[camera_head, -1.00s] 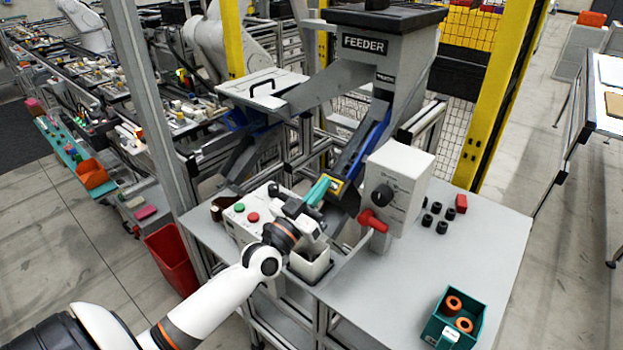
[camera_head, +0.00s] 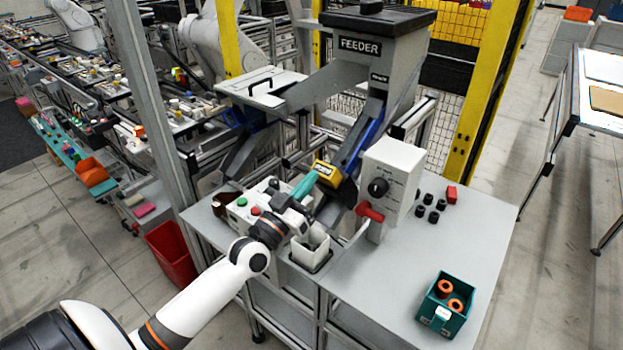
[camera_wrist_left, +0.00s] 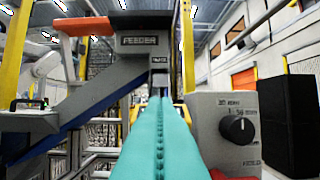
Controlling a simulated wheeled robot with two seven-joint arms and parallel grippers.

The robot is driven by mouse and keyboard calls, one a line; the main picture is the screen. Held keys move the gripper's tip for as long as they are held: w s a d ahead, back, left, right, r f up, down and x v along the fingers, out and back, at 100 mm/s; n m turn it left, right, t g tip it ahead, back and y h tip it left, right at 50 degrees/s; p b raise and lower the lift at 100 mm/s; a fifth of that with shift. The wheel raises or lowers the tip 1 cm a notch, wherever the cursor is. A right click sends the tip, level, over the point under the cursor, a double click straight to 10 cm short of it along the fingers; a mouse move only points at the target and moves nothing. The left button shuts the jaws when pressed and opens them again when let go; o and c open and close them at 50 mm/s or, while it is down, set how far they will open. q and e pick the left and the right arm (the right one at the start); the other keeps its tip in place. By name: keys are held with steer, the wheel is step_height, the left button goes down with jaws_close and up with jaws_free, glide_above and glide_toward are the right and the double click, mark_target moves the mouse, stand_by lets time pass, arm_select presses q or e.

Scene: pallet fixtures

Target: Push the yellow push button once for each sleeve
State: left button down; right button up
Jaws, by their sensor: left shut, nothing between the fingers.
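The yellow block (camera_head: 326,172), which I take to be the push button, sits at the lower end of the feeder's blue chute in the head view. My left gripper (camera_head: 313,178) has teal fingers, shut and empty, pointing at the block from its left. The tips look very close to it; I cannot tell whether they touch. In the left wrist view the shut gripper (camera_wrist_left: 160,105) points toward the feeder (camera_wrist_left: 140,40) and hides most of what lies ahead. Orange ring-shaped parts (camera_head: 445,287), perhaps the sleeves, lie in a teal bin (camera_head: 462,322). My right gripper is not in view.
A grey control box (camera_head: 395,165) with a black knob (camera_head: 378,187) and red handle (camera_head: 370,212) stands right of the yellow block. The table's front right is mostly clear.

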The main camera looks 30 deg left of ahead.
arm_select(q)
steer(key=b+v, duration=0.2)
steer(key=v, duration=0.5)
steer(key=shift+f+b, duration=0.3)
steer(key=shift+f, duration=0.2)
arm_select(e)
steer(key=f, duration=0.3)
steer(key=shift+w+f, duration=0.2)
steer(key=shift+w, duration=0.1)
arm_select(q)
steer(key=shift+s+a, duration=0.1)
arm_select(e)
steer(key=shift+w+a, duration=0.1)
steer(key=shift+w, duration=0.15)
